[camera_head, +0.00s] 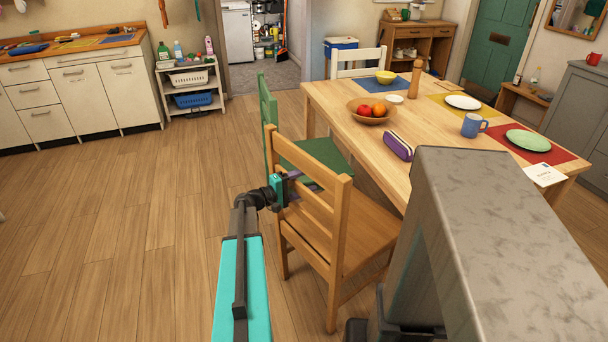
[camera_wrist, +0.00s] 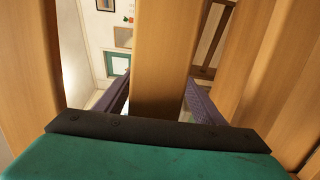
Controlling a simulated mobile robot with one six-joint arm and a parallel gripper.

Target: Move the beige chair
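The tan wooden chair, the closest match to the beige chair (camera_head: 346,238), stands at the near left side of the table, its slatted back toward my arm. A paler cream chair (camera_head: 357,64) stands at the far end of the table. My gripper (camera_head: 299,181) is at the near chair's back, with its purple fingers reaching in among the slats. In the wrist view, one slat (camera_wrist: 163,50) stands between the two fingers. The fingers look open around it, with small gaps near the palm. The slat partly hides the fingertips, so contact there is unclear.
A green chair (camera_head: 268,117) stands just beyond the near chair. The wooden table (camera_head: 345,103) is to the right, with a fruit bowl (camera_head: 371,117), plates and a blue mug (camera_head: 472,126). A grey block fills the lower right. The floor at left is clear.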

